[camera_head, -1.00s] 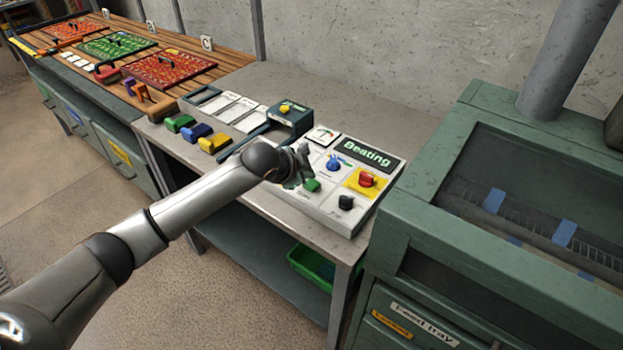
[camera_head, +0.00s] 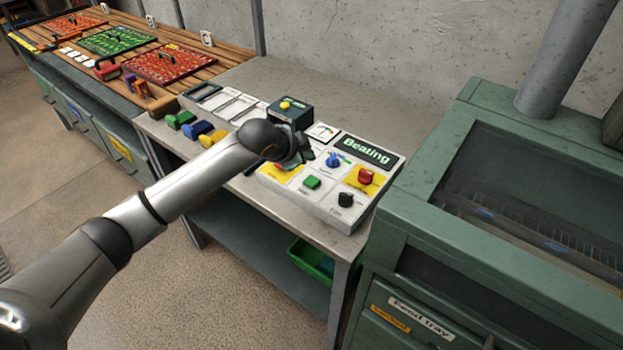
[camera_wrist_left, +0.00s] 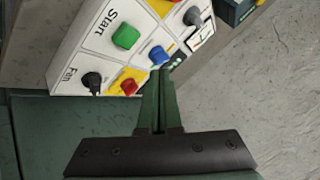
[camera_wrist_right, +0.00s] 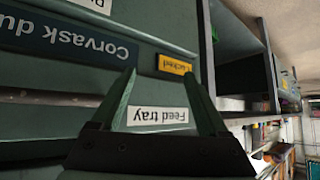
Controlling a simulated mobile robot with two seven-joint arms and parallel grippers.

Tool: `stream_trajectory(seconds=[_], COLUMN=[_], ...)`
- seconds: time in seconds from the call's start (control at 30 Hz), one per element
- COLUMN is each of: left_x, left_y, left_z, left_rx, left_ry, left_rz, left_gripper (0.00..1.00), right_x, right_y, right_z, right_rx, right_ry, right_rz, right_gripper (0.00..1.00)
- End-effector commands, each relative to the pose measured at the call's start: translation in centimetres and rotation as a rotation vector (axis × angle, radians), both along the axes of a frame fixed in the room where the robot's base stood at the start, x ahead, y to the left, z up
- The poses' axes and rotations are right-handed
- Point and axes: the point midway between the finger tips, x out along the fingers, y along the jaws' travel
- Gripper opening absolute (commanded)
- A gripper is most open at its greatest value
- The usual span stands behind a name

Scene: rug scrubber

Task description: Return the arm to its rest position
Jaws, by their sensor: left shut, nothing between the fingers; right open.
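My left gripper (camera_head: 300,152) is above the white control panel (camera_head: 330,210), near its left side, in the head view. Its fingers are shut and empty in the left wrist view (camera_wrist_left: 160,78). The panel carries a green Start knob (camera_head: 312,183), a red knob (camera_head: 366,175), a blue knob (camera_head: 333,160) and a black Fan knob (camera_head: 346,200). Its display (camera_head: 366,151) reads "Beating". The left fingertips appear over the panel near the blue knob; contact cannot be told. My right gripper (camera_wrist_right: 158,85) is open and empty in front of a green cabinet; it is outside the head view.
The green machine (camera_head: 410,235) with a dark window stands right of the bench (camera_head: 345,240). A Feed tray label (camera_wrist_right: 157,116) is on the cabinet front. Colored blocks (camera_head: 198,131) and a dark box (camera_head: 290,112) sit left of the panel. Rugs (camera_head: 168,64) lie farther left.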

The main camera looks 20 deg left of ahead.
Motion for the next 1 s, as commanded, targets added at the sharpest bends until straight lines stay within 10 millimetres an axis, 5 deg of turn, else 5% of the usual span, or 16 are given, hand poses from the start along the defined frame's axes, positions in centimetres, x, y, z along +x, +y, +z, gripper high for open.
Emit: stream_trajectory(seconds=[0.7, 0.87, 1.0], left_x=[-0.3, -3.6, -9.0], left_y=[-0.3, -2.6, -5.2], left_z=[-0.4, -3.3, -6.7], left_rx=[-0.005, -0.047, -0.119], left_ry=[0.007, 0.06, 0.14], left_rz=[-0.001, -0.006, 0.022], left_gripper=[0.0, 0.0, 0.0], right_x=[0.0, 0.0, 0.0], right_y=[0.0, 0.0, 0.0], right_z=[-0.1, -0.1, -0.1], right_rx=[0.0, 0.0, 0.0], right_ry=[0.002, 0.002, 0.002], right_rz=[0.0, 0.0, 0.0], right_gripper=[0.78, 0.78, 0.78])
